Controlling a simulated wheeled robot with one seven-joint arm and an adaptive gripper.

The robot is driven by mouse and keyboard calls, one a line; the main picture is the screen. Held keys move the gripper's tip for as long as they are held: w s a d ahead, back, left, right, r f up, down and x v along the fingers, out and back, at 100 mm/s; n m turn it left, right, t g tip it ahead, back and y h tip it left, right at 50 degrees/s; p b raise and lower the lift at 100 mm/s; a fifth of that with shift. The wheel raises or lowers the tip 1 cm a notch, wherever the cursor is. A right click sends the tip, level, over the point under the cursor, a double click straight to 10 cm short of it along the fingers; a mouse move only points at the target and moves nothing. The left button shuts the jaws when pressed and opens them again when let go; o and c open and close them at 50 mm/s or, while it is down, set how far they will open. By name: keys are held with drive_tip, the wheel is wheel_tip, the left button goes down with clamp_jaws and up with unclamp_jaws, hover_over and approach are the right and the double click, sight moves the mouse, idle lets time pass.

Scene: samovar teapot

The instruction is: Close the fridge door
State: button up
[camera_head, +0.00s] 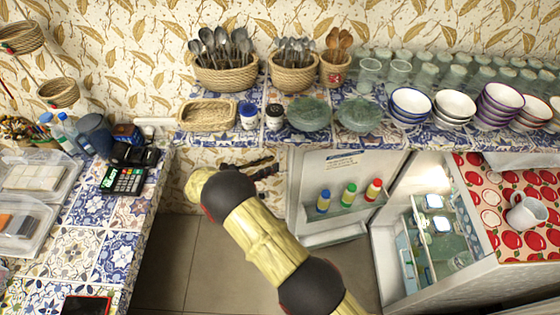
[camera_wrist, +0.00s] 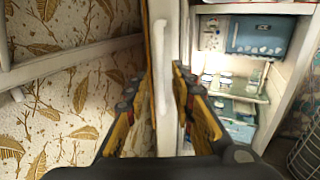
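The fridge (camera_head: 387,240) stands at the right with its lit interior showing. Its white door (camera_head: 312,162) is swung wide open to the left, with its inner side and a shelf of small bottles facing the head camera. My gripper (camera_head: 268,167) is at the door's free left edge. In the wrist view, the two fingers of my gripper (camera_wrist: 160,95) are spread apart, one on each side of the upright white door edge (camera_wrist: 164,75). I cannot tell whether either finger touches it. The fridge shelves (camera_wrist: 240,108) show to the right of the door.
A tiled counter (camera_head: 85,235) with a calculator (camera_head: 123,181) and clear boxes runs along the left. A tiled ledge (camera_head: 270,140) with baskets, jars and bowls runs behind. Floor (camera_head: 190,265) shows between counter and fridge.

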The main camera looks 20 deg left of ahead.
sight(279, 161)
drive_tip(key=shift+x, duration=1.95)
drive_tip(key=shift+c, duration=0.4)
clamp_jaws()
